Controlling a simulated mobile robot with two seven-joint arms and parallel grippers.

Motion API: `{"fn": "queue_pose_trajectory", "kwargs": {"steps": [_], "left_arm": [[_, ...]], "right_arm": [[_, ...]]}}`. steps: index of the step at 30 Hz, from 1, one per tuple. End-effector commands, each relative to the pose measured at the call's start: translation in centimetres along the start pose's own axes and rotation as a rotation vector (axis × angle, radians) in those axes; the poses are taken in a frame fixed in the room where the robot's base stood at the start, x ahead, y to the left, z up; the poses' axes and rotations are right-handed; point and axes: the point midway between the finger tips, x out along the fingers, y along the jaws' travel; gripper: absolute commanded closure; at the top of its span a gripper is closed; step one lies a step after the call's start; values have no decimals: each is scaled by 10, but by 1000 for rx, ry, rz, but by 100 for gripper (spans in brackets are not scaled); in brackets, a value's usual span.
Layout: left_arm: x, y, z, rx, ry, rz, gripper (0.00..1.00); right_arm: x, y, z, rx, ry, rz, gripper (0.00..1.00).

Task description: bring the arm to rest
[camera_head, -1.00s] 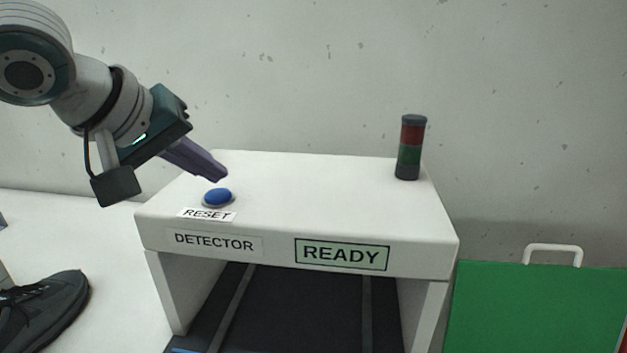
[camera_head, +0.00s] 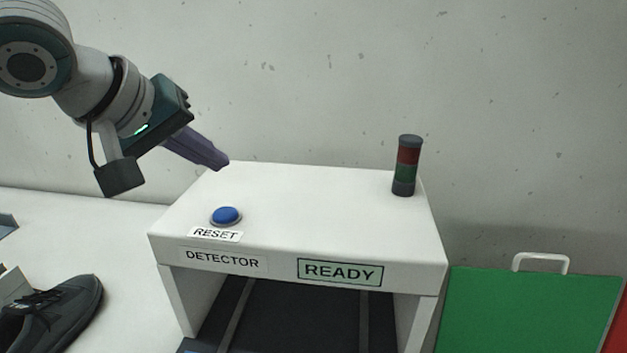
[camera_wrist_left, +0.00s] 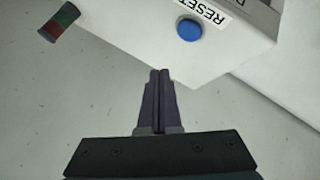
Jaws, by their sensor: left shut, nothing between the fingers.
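My left gripper (camera_head: 222,163) comes in from the upper left in the head view. Its purple fingers are together and empty, above the left back part of the white detector housing (camera_head: 320,215). The blue reset button (camera_head: 226,215) is on the housing top, below and apart from the fingertips. In the left wrist view the closed fingers (camera_wrist_left: 160,75) point toward the housing, and the blue button (camera_wrist_left: 189,29) lies up and to the right of them. My right gripper is in neither view.
A signal tower (camera_head: 406,165) with red and green segments stands at the housing's back right. A sign reads READY (camera_head: 340,271). A dark belt (camera_head: 300,320) runs under the housing. A dark shoe (camera_head: 55,312) lies at the lower left. A green panel (camera_head: 525,310) stands at right.

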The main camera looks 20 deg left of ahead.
Motion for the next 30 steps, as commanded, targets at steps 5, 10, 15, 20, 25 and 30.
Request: {"fn": "queue_pose_trajectory", "kwargs": {"steps": [5,10,15,20,25,30], "left_arm": [[0,0,0,0,0,0,100],[0,0,0,0,0,0,100],[0,0,0,0,0,0,100],[3,1,15,37,-22,0,100],[4,3,106,288,-145,16,100],[-23,-13,191,571,-247,6,100]], "right_arm": [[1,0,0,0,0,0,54],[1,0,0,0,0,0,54],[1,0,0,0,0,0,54],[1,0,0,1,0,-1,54],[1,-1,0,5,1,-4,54],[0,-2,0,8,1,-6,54]]}}
